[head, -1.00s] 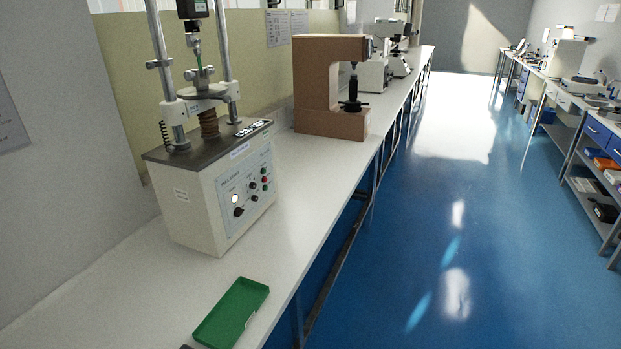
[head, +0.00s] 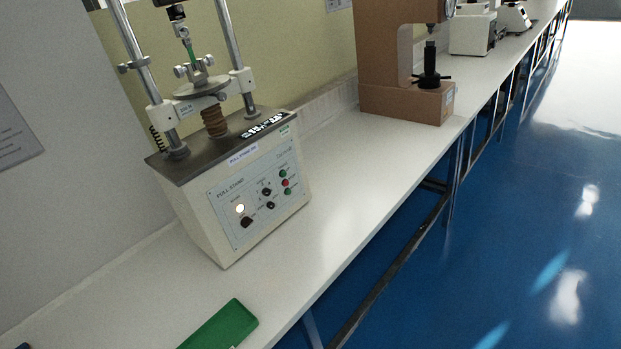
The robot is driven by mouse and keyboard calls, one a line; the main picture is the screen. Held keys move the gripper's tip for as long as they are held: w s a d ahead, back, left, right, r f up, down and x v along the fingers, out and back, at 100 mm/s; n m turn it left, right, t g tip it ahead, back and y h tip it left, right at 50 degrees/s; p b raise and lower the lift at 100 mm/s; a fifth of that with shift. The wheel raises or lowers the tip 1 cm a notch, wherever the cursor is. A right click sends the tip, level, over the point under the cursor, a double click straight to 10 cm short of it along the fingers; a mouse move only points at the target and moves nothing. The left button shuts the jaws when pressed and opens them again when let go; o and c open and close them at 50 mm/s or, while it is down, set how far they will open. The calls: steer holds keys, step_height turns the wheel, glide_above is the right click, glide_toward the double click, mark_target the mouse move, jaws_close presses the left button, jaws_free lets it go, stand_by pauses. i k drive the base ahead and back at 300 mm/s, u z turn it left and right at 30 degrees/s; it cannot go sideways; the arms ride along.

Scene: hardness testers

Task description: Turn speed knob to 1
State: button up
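The pull-stand tester (head: 230,185) stands on the white bench at the left, with two upright metal columns and a spring-like brown part between them. Its front panel (head: 258,192) faces right and toward me. The panel carries a lit white lamp (head: 240,208), a black knob (head: 246,222) just below it, two more small black knobs (head: 266,191) in the middle, and green and red buttons (head: 286,183) at the right. The labels are too small to read, so I cannot tell which knob is speed or its setting. My gripper is not in view.
A green tray (head: 222,326) lies on the white bench (head: 345,185) in front of the tester, cut by the lower edge. A brown C-shaped tester (head: 385,60) stands farther along. The blue floor (head: 480,250) to the right is clear.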

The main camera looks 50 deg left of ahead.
mark_target(266, 191)
steer(key=u, duration=0.5)
steer(key=i, duration=1.3)
steer(key=u, duration=0.8)
steer(key=k, duration=0.7)
steer(key=u, duration=0.2)
steer(key=i, duration=0.75)
steer(key=z, duration=0.1)
